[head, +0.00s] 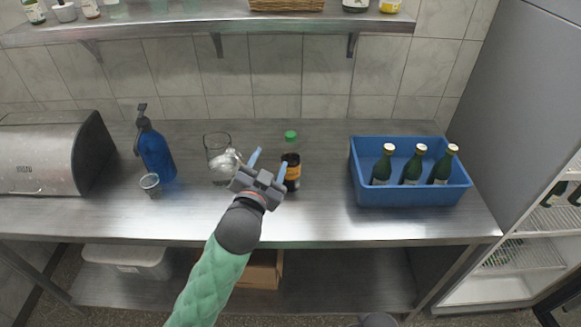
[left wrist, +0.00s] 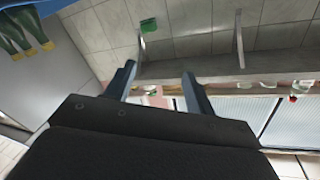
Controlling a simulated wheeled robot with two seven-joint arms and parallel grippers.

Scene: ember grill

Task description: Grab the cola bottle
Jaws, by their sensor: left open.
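A dark bottle with a green cap and an orange label (head: 292,172), seemingly the cola bottle, stands upright on the steel counter near the middle. My left gripper (head: 268,165) is open and empty just in front of it and slightly left. Its right finger overlaps the bottle's left edge in the head view; I cannot tell if they touch. In the left wrist view, the green cap (left wrist: 148,25) shows beyond the open fingers (left wrist: 158,82), toward the top. My right gripper is not in view.
A blue crate (head: 412,194) with green bottles is at right. A blue spray bottle (head: 156,152), a small cup (head: 150,183) and a steel bread box (head: 45,155) are at left. A shelf (head: 190,27) runs above.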

